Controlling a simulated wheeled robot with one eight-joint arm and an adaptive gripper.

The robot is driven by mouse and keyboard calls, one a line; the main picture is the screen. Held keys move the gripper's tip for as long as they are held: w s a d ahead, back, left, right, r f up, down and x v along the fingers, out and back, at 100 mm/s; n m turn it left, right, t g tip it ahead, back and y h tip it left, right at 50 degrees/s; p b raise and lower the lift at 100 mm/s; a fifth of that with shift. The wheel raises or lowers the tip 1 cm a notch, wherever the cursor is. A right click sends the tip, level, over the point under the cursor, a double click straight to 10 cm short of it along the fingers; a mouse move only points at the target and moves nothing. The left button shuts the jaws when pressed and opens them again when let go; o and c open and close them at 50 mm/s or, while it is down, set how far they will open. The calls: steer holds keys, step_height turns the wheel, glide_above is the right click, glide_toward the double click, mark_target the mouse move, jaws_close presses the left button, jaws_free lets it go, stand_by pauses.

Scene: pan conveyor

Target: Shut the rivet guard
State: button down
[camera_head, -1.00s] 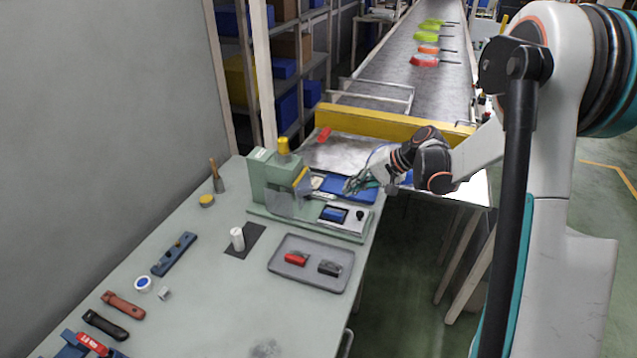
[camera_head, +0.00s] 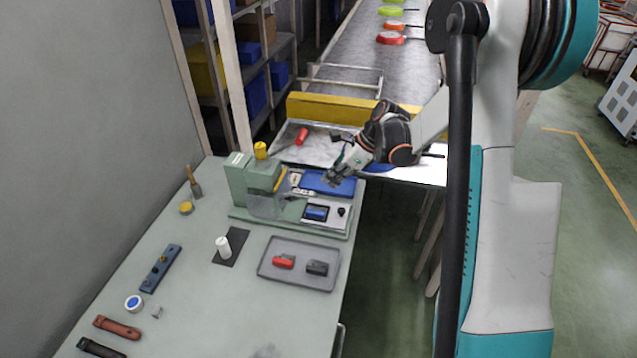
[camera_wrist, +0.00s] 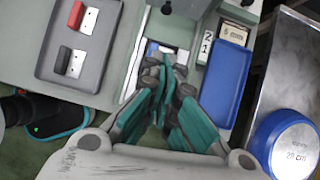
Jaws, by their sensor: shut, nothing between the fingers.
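The green rivet machine (camera_head: 236,180) stands at the back of the bench with a yellow knob on top. Its clear guard (camera_head: 266,207), with a yellow strip (camera_head: 281,179) along its upper edge, is at the machine's front; I cannot tell exactly how far it is swung. My gripper (camera_head: 333,179) is right of the guard, over the blue tray's area and apart from the guard. In the wrist view my gripper (camera_wrist: 167,64) has its teal fingers together and empty, above the machine's base plate (camera_wrist: 135,62). The guard is not clear in that view.
A blue tray (camera_head: 343,189) lies beside the machine. A small screen panel (camera_head: 316,213) sits on its base. A grey tray (camera_head: 264,268) holds a red and a black handle. A white cylinder (camera_head: 223,247) stands at left. A blue pan (camera_wrist: 285,148) is right in the wrist view.

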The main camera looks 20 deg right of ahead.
mark_target(287, 190)
steer(key=b+x, duration=0.1)
steer(key=x, duration=0.7)
steer(key=shift+a+f+b, duration=0.1)
steer(key=shift+f+b, duration=0.05)
steer(key=shift+b, duration=0.25)
steer(key=a, duration=0.1)
steer(key=w+a+f, duration=0.1)
steer(key=shift+w+a+f+b, duration=0.1)
steer(key=shift+w+a+b, duration=0.2)
steer(key=shift+a, duration=0.05)
steer(key=shift+w+a+f, duration=0.1)
steer(key=shift+w+a, duration=0.2)
steer(key=shift+a, duration=0.2)
steer(key=shift+b+x, duration=1)
steer(key=shift+b, duration=0.15)
steer(key=shift+r, duration=0.25)
